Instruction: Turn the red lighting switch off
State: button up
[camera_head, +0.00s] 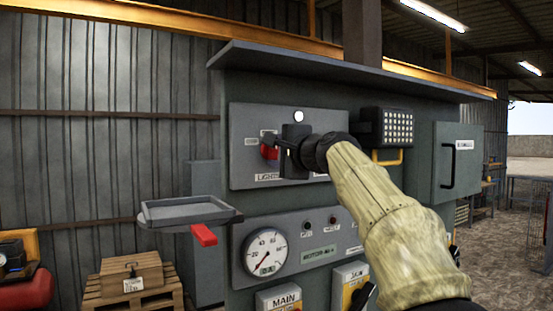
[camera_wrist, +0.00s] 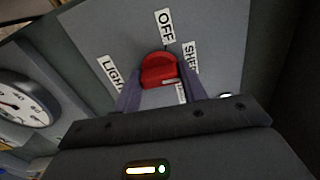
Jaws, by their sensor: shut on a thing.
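The red lighting switch (camera_head: 268,152) is a knob on the grey upper panel (camera_head: 245,120) of the cabinet, above a label beginning "LIGHT". In the wrist view the red knob (camera_wrist: 158,66) sits between labels, with "OFF" (camera_wrist: 164,25) just beyond it. My gripper (camera_head: 279,146) comes in from the right in the head view, and its fingers are closed around the knob. In the wrist view one finger lies on each side of it. The fingers hide part of the knob and of a label near it, so its exact setting is hard to tell.
A round gauge (camera_head: 265,251) and further switches marked "MAIN" (camera_head: 286,298) are below. A tray (camera_head: 186,210) with a red handle juts out at left. A lamp (camera_head: 386,127) with a yellow bracket and a grey box door (camera_head: 462,160) are at right. A canopy overhangs the panel.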

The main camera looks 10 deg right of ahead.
jog(key=n, duration=0.2)
jog(key=n+b, duration=0.1)
jog(key=n, duration=0.1)
jog(key=n+b, duration=0.1)
jog(key=n, duration=0.1)
jog(key=shift+f+n, duration=0.3)
jog(key=n+b, duration=0.2)
jog(key=n, duration=0.4)
jog(key=shift+w, duration=0.1)
jog(key=o, duration=1)
jog(key=shift+r, duration=0.15)
jog(key=shift+s, duration=0.25)
